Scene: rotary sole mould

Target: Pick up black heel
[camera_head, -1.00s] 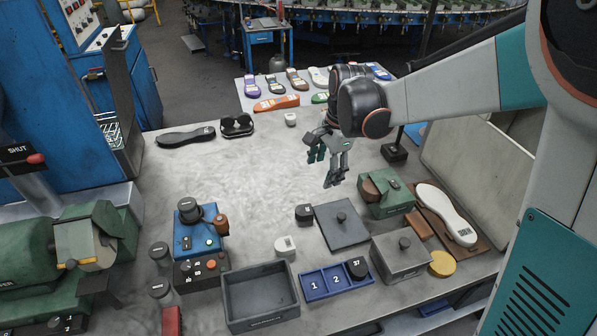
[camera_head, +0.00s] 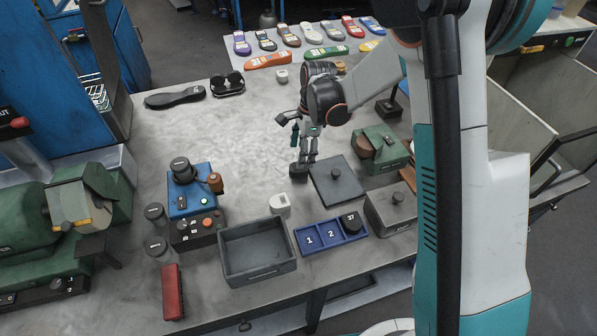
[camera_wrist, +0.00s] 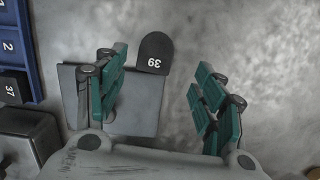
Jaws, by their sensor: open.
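In the head view the heel (camera_head: 298,174) is partly hidden under my gripper (camera_head: 304,160). My gripper (camera_wrist: 160,66) points down over it with the fingers spread and nothing held. In the wrist view the heel shows between the fingertips, closer to the left finger. I cannot tell the exact height of the fingertips above it.
A blue tray (camera_head: 325,243) marked 1 and 2 holds another black heel (camera_head: 349,222), marked 37. A white heel (camera_head: 280,204) and an open grey bin (camera_head: 259,268) are in front. A green block-like device (camera_head: 378,148) stands right.

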